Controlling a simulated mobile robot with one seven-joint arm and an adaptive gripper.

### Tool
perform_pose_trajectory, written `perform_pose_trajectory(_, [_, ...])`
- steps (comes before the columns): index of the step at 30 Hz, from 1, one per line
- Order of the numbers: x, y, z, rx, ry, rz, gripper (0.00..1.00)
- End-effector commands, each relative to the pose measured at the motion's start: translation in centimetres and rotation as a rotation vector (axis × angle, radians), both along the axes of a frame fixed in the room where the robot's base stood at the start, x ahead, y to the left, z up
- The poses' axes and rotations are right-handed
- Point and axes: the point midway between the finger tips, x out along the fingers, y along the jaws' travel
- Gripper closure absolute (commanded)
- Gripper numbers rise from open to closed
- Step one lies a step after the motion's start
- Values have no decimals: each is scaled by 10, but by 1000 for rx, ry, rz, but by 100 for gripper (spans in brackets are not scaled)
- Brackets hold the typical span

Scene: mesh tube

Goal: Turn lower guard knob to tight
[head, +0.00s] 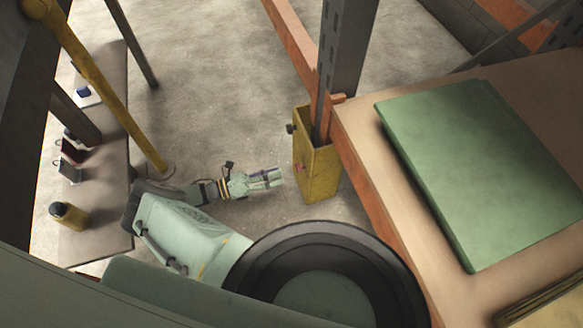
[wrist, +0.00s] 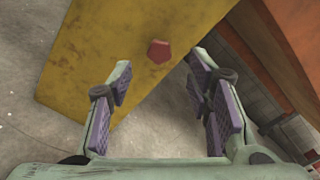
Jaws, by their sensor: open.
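The yellow guard (head: 318,175) stands on the floor around the foot of a grey rack post. Its lower knob (head: 302,167) is small and red and sits on the face toward my gripper. A dark upper knob (head: 291,128) sticks out near the guard's top left. My gripper (head: 279,177) is just left of the lower knob, with a small gap. In the wrist view, my gripper (wrist: 161,72) is open and empty. The red lower knob (wrist: 158,51) shows ahead, between and slightly beyond the fingertips, on the guard's yellow face (wrist: 105,50). Its turn setting cannot be told.
A shelf with an orange beam (head: 375,205) and a green panel (head: 485,160) is to the right. A yellow pole (head: 105,90) and a bench (head: 105,185) with small items and a yellow canister (head: 68,215) are at left. The floor behind the arm is clear.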

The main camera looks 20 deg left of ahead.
Motion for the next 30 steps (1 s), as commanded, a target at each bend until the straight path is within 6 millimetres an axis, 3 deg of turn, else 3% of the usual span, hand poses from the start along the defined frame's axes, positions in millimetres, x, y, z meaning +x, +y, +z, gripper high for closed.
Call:
perform_pose_trajectory(6, [22, -34, 1, -2, -2, 1, 54])
perform_pose_trajectory(12, [33, -49, 0, -1, -1, 3, 54])
perform_pose_trajectory(22, [35, -52, 0, 0, 0, 3, 54])
perform_pose_trajectory(30, [35, -51, 0, -1, -1, 3, 72])
